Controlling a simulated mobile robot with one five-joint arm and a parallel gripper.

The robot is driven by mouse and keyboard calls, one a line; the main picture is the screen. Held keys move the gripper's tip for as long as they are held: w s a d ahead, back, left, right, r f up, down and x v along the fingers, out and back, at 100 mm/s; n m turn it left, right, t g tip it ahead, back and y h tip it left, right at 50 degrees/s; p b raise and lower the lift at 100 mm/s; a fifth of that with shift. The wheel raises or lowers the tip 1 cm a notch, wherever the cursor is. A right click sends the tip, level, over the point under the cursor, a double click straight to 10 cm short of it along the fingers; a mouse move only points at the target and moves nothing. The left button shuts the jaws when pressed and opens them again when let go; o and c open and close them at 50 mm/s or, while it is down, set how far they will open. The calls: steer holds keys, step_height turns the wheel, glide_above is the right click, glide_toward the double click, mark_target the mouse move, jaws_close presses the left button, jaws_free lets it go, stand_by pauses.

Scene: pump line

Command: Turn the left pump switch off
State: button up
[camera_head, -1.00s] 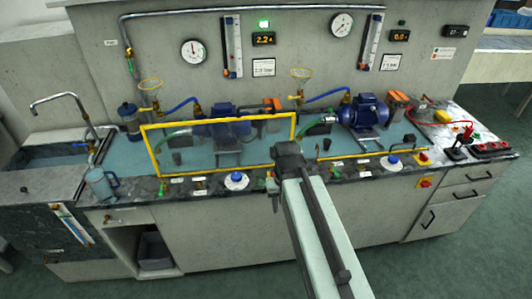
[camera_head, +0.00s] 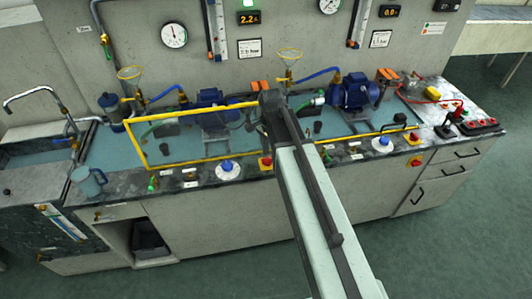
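The left pump (camera_head: 210,100) is a blue motor unit behind the yellow frame. Its display (camera_head: 248,17) glows with a reading of about 2.2, with a green lamp lit above it. A red knob on a yellow base (camera_head: 265,163), which looks like the left pump switch, sits at the bench's front edge, close to the left of my arm. Its turned position is too small to read. My gripper (camera_head: 270,105) is at the far end of my arm, over the right end of the yellow frame, apart from the knob in the picture. Its fingers are not clear.
A blue knob on a white dial (camera_head: 228,168) is left of the red knob. The yellow frame (camera_head: 150,166) stands before the left pump. The right pump (camera_head: 355,92) has another blue knob (camera_head: 383,143) and red-yellow switch (camera_head: 415,136). The floor at front right is free.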

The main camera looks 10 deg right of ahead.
mark_target(267, 159)
steer(key=w+m, duration=0.2)
steer(key=w+r+m, duration=0.1)
steer(key=w+m, duration=0.1)
steer(key=shift+r+p, duration=0.15)
steer(key=shift+p, duration=0.15)
steer(key=shift+w+m, duration=0.15)
steer(key=shift+m, duration=0.45)
step_height(267, 159, down, 8)
steer(key=b, duration=0.8)
steer(key=shift+r, duration=0.1)
steer(key=shift+a, duration=0.1)
jaws_close()
